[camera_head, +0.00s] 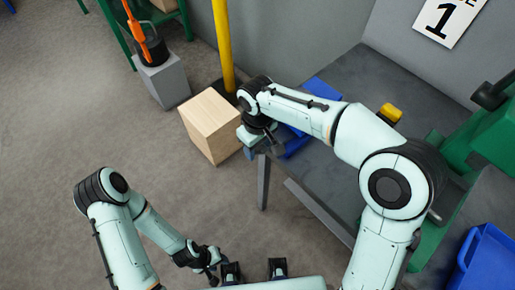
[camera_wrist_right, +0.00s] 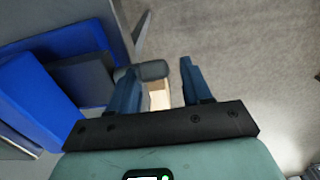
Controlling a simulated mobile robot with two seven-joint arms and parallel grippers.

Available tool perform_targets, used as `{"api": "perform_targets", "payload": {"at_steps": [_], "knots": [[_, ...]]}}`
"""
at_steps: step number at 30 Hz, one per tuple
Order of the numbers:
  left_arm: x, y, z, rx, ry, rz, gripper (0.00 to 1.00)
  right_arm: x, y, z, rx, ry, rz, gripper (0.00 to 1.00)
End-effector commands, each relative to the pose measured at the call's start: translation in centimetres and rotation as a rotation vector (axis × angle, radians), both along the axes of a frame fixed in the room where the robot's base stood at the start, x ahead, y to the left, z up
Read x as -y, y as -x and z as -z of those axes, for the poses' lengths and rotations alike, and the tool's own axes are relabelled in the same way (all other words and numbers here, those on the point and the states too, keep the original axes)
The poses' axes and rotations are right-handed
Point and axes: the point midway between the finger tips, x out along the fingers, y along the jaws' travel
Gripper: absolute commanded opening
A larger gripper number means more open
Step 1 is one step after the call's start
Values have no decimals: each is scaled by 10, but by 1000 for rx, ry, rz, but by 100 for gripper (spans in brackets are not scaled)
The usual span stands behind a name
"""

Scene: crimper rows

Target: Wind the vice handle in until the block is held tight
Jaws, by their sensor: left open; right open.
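The vice appears to be the blue body at the table's edge, partly hidden behind my right arm in the head view (camera_head: 322,88). In the right wrist view the blue body (camera_wrist_right: 50,95) fills the left side, with a dark grey part beside it. A dark rounded bar end (camera_wrist_right: 153,70), perhaps the handle, shows at the left finger. My right gripper (camera_wrist_right: 158,78) is open, its fingers spread around a gap; contact with the bar cannot be told. My left gripper (camera_head: 212,276) is open, low and away from the vice. I cannot make out a block in the vice jaws.
A wooden box (camera_head: 212,122) stands on the floor by a yellow post (camera_head: 223,45), left of the grey table (camera_head: 375,80). A green machine (camera_head: 495,130) and blue bin (camera_head: 485,262) are on the right. Open floor lies to the left.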

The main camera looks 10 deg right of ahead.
Motion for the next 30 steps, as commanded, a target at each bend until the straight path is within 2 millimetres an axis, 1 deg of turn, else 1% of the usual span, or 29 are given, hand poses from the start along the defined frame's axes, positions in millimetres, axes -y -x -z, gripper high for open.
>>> {"api": "perform_targets", "payload": {"at_steps": [1, 4, 13, 14, 15, 18, 25, 30], "knots": [[0, 0, 1, 0, 0, 0, 43, 0, 0, 6, -2, 1, 0, 49], [0, 1, 2, 0, 0, 0, 43, 0, 0, 11, -2, 1, 0, 49], [0, 0, 1, 0, 0, 0, 43, 0, 0, 13, -1, 1, 0, 49], [0, 0, 1, 0, 0, 0, 43, 0, 0, 13, -1, 1, 0, 42], [0, 0, 1, 0, 0, 0, 43, 0, 0, 13, 0, 0, 0, 29], [0, 0, 1, 0, 0, 0, 43, 0, 0, 13, 0, 0, 0, 0], [0, 2, 5, -2, 0, 0, 43, 0, 0, 13, 10, -7, 0, 0], [0, 10, 21, -11, 1, 0, 43, 1, 1, 15, 56, -41, 1, 0]]}}
